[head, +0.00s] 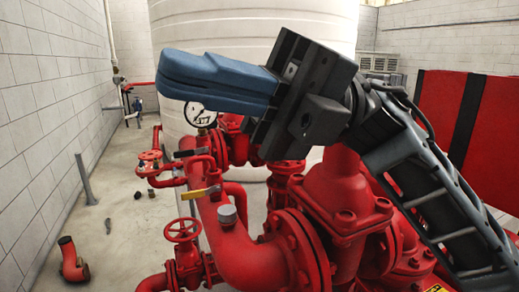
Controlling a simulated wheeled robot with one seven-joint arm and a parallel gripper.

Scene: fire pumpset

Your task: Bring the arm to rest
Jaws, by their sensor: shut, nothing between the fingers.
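My gripper (165,75) is in the upper middle of the head view, its blue fingers pointing left and pressed together with nothing between them. My arm (420,180) reaches in from the lower right. The gripper appears in front of the white tank and above the red pumpset pipes (240,250). It overlaps the edge of a round pressure gauge (198,113) in the picture; I cannot tell how far apart they are.
Red valves with handwheels (182,230) and a yellow lever (200,192) stand below the gripper. A large white tank (240,30) is behind. A block wall (50,100) runs along the left. A loose red elbow (72,262) lies on the floor; the floor at left is mostly open.

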